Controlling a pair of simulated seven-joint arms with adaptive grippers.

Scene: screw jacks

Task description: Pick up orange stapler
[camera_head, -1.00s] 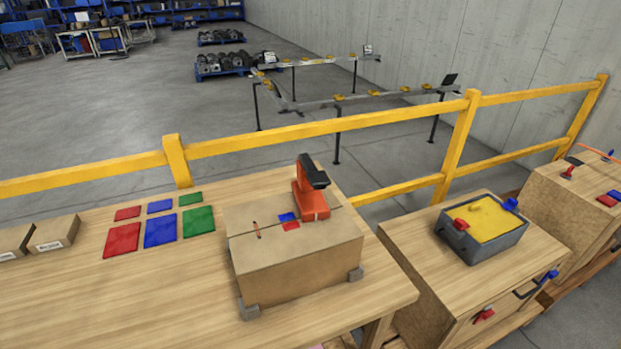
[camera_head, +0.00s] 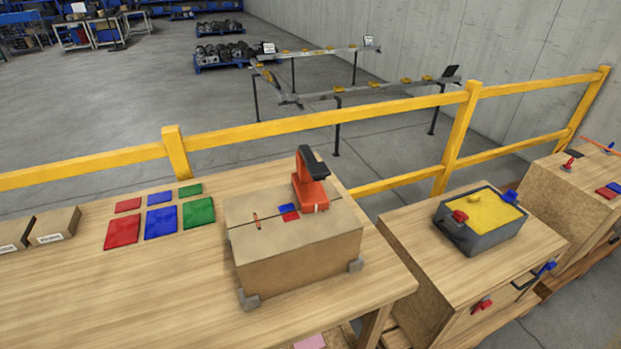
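The orange stapler (camera_head: 309,191) stands on top of a closed cardboard box (camera_head: 297,255), near the box's back right corner. Its upper end is black and the body is orange. The box sits at the right end of the wooden table (camera_head: 150,290), with grey pieces at its lower corners. Small blue and red patches lie on the box top just left of the stapler. Neither of my grippers is in view.
Red, blue and green mats (camera_head: 161,221) lie left of the box. Small cartons (camera_head: 54,227) are at the far left. A grey bin with yellow content (camera_head: 481,224) stands on a wooden cabinet at right. A yellow railing (camera_head: 330,119) runs behind. The table front is clear.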

